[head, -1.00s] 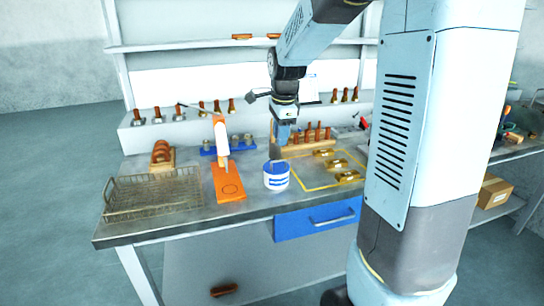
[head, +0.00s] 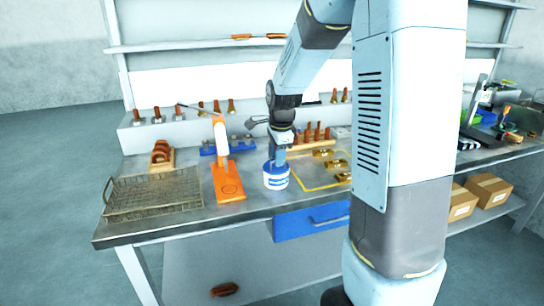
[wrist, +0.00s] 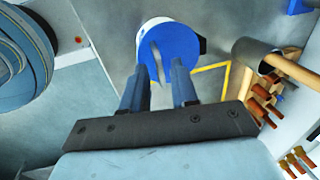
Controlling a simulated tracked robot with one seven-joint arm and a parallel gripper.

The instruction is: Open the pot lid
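The pot (head: 276,182) is a small white cylinder with blue bands, upright on the workbench between the orange stand and the yellow-outlined area. Its blue lid (wrist: 180,45) is on it in the wrist view, with a thin upright grey handle (wrist: 157,62) across the middle. My gripper (wrist: 160,73) is open, its two fingers spread on either side of the handle, close over the lid. In the head view my gripper (head: 278,160) points down right above the pot and hides most of the lid. I cannot tell whether the fingers touch the lid.
An orange stand (head: 229,182) is close left of the pot, with a wire basket (head: 153,193) further left. A wooden rack (head: 312,142) with brown-handled tools is behind right. Brass pieces (head: 335,163) lie inside the yellow outline. A blue drawer (head: 312,217) is below the bench edge.

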